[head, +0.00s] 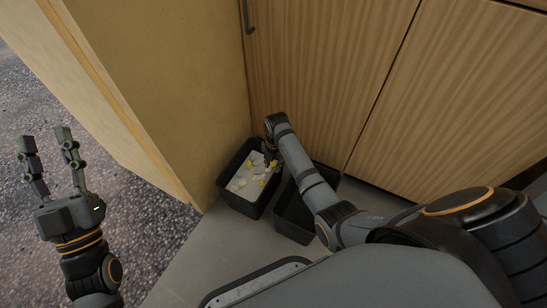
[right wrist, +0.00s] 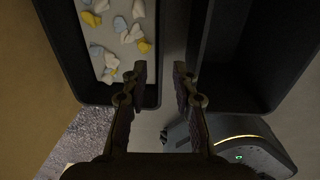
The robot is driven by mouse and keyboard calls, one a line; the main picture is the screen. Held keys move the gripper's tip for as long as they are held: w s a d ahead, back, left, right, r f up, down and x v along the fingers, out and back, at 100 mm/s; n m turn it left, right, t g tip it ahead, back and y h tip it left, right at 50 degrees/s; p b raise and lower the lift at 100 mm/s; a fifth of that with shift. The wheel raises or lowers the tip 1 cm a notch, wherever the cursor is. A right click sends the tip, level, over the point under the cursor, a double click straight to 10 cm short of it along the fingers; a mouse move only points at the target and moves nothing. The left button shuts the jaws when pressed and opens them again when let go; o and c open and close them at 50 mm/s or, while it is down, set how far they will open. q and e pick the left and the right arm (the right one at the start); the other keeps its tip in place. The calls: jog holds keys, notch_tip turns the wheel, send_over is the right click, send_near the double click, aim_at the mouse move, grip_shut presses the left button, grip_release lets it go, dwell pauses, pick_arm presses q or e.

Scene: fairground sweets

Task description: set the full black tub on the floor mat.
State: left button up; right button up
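The full black tub (head: 238,206) stands on the floor against the tan panel, holding white, yellow and grey-blue pieces. It also shows at the upper left of the right wrist view (right wrist: 62,48). My right gripper (head: 270,158) is at the tub's far right side. In the right wrist view its fingers (right wrist: 160,72) are apart, with the tub's right wall appearing between them; whether they touch it cannot be told. My left gripper (head: 47,138) is open and empty over the gravel at the left. No separate floor mat can be made out.
A second black tub (head: 294,224), seemingly empty, stands close to the right of the full one, with a narrow gap between. Wooden cabinet doors (head: 330,80) rise behind. The tan panel (head: 180,90) stands at left. Grey floor (head: 185,262) lies clear in front.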

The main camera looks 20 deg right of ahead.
pick_arm(q)
jog(key=w+f+n+g+y+p, duration=0.1)
jog(key=w+f+g, duration=0.2)
jog(key=f, duration=1)
jog(key=g, duration=0.3)
jog(key=shift+f+g, duration=0.3)
jog(key=shift+f, duration=0.05)
pick_arm(e)
jog(key=s+r+m+t, duration=0.3)
jog(key=r+m+t, duration=0.6)
jog(key=r+m, duration=0.3)
jog(key=s+r+m+t, duration=0.3)
jog(key=r+m+t, duration=0.6)
jog(key=r+m, duration=0.4)
notch_tip(320, 180, up, 6)
jog(key=shift+s+f+t+y, duration=0.15)
jog(key=shift+f+t+y, duration=0.05)
jog(key=shift+t+y, duration=0.1)
pick_arm(q)
jog(key=shift+w+a+r+p, duration=0.1)
jog(key=shift+w+p, duration=0.05)
jog(key=shift+p, duration=0.35)
pick_arm(e)
jog(key=shift+a+f, duration=0.1)
